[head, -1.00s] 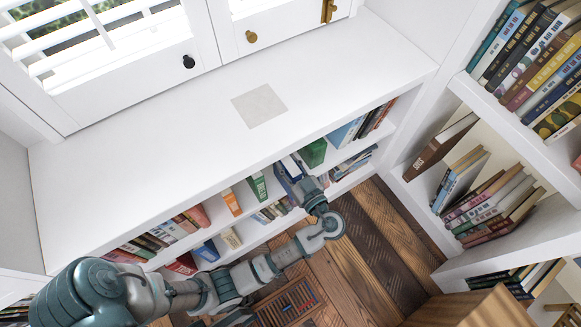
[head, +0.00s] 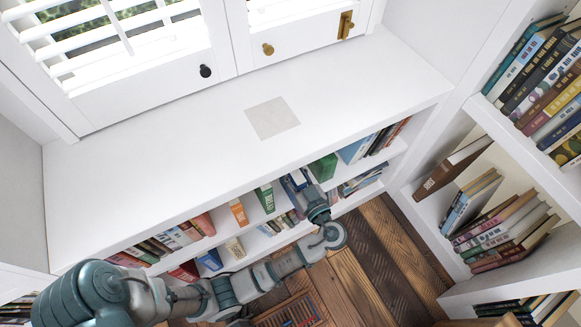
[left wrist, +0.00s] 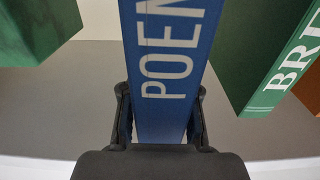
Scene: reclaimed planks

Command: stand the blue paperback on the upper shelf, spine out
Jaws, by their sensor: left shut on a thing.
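The blue paperback (head: 299,180) is in my left gripper (head: 310,190), at the upper shelf (head: 222,231) of the low bookcase. In the left wrist view, the blue paperback (left wrist: 168,60) has its lettered spine, reading "POEM", facing me. It looks upright, with the fingers of my left gripper (left wrist: 160,110) shut on its two sides. A green book (left wrist: 284,65) stands to its right and another green book (left wrist: 38,28) to its left, with gaps between. The head view does not show clearly whether the paperback's bottom touches the shelf. My right gripper is not in view.
An orange book (head: 238,211), a green book (head: 264,197) and a dark green book (head: 322,168) stand on the upper shelf. The white top (head: 180,150) is bare except for a grey square (head: 272,117). Another bookcase (head: 500,145) stands at right.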

